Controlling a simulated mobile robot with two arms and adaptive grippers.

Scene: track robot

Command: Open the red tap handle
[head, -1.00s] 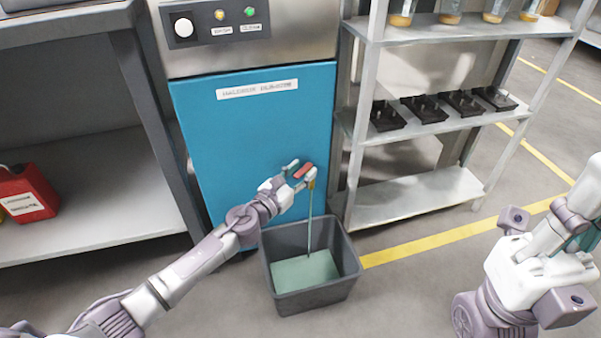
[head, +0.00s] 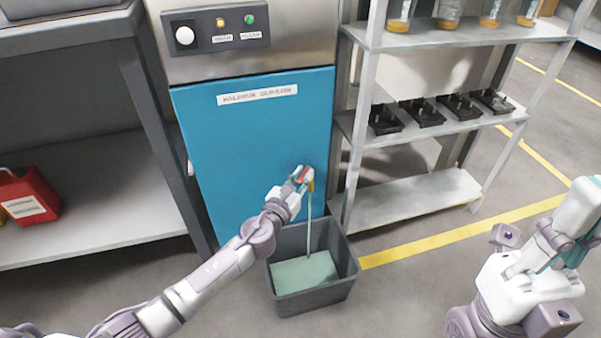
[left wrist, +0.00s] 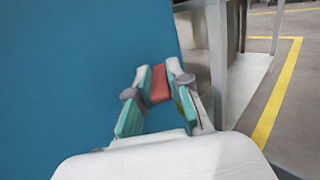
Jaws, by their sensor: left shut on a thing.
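The red tap handle (head: 301,172) is low on the blue panel of the machine, above a brass-coloured spout (head: 311,186). My left gripper (head: 302,178) is shut on the handle. In the left wrist view the red handle (left wrist: 160,84) sits between the two teal-padded fingers (left wrist: 158,88). A thin pale green stream (head: 309,225) runs from the spout down into the grey bin (head: 312,298), with pale green liquid in its bottom. My right gripper (head: 565,245) is at the right edge, partly cut off and away from the tap; its jaws are unclear.
The machine's blue panel (head: 245,145) stands behind the tap. A metal shelf unit (head: 410,195) with black parts (head: 421,110) and jars is close on the right. A grey bench (head: 90,190) with a red canister (head: 30,198) is on the left. The floor at front is clear.

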